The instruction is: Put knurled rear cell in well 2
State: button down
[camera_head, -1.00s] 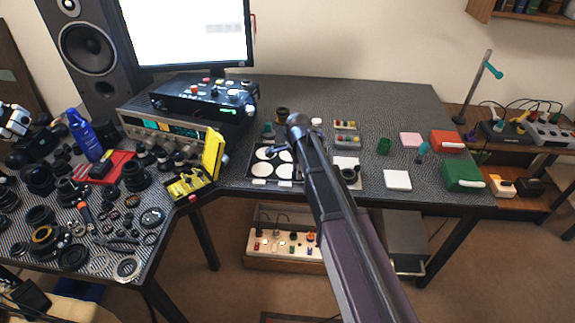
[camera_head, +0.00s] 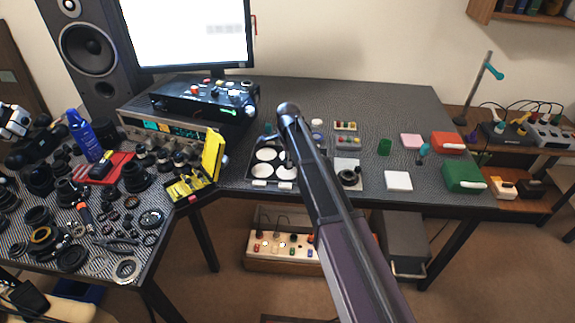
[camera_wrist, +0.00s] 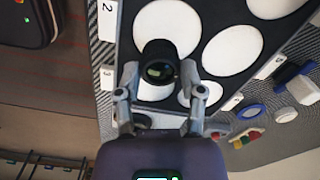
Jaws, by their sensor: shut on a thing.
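The knurled rear cell (camera_wrist: 160,62), a short black cylinder with a glassy, greenish inner face, is between the two fingers of my gripper (camera_wrist: 160,82) in the wrist view. The gripper is shut on it. The black tray (camera_wrist: 208,20) with round white wells lies beneath. The cell overlaps the white well (camera_wrist: 170,18) beside the label reading 2 (camera_wrist: 107,20) and hides part of it. Its height above the tray is hard to tell. In the head view the tray (camera_head: 252,170) is partly behind my arm, and the cell cannot be made out.
A yellow case (camera_head: 212,155) stands left of the tray. A white pad (camera_head: 397,180) and a green box (camera_head: 463,176) lie to the right. A dark ring (camera_head: 348,177) lies close by on the right. Many lens parts crowd the left table.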

aim_at(287, 159)
jog(key=shift+w+a+f+b, duration=0.1)
jog(key=shift+w+f+b, duration=0.1)
jog(key=shift+f+b, duration=0.3)
jog(key=shift+w+a+f+b, duration=0.1)
jog(key=shift+w+f+b, duration=0.1)
jog(key=shift+f+b, duration=1.1)
jog(key=shift+f, duration=0.05)
jog(key=shift+f, duration=0.15)
jog(key=shift+c, duration=1)
grip_release()
jog(key=shift+r, duration=0.2)
notch_tip(287, 159, up, 12)
jog(key=p, duration=1.2)
